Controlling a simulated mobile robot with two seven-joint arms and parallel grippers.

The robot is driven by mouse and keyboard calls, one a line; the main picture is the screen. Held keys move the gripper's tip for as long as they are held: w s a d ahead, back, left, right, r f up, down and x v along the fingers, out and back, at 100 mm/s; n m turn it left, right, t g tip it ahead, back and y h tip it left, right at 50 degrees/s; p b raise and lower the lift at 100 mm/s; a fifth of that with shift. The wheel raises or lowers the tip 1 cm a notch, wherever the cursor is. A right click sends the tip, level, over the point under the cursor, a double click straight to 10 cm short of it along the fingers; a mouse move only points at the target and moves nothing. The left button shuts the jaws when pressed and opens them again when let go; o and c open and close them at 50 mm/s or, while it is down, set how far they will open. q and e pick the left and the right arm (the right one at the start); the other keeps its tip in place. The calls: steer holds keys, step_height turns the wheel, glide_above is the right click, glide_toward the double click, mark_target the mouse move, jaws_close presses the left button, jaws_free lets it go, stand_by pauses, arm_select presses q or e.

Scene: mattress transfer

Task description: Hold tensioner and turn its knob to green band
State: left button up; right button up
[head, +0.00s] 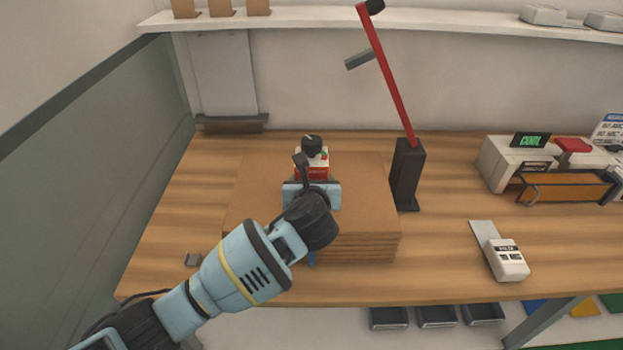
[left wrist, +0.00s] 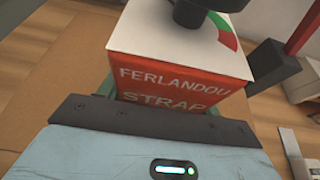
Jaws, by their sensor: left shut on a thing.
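The tensioner (head: 311,172) is a red box with a white top, standing on the stacked brown boards. The left wrist view shows its red face (left wrist: 175,88) lettered "FERLANDOU STRAP". A black knob (head: 312,143) sits on top. In the left wrist view the knob (left wrist: 207,10) is cut off by the upper edge, beside a green band (left wrist: 223,42) with some red next to it. Where the knob points relative to the band is unclear. My left gripper (head: 311,181) is shut on the tensioner's lower body from the near side. My right gripper is not in view.
The brown board stack (head: 365,215) lies on the wooden table (head: 440,240). A black post with a red arm (head: 390,80) rises just right of the stack. A white handheld device (head: 506,260) and a machine with an orange-brown front (head: 565,188) are at right.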

arm_select(q)
steer(key=shift+f, duration=1.7)
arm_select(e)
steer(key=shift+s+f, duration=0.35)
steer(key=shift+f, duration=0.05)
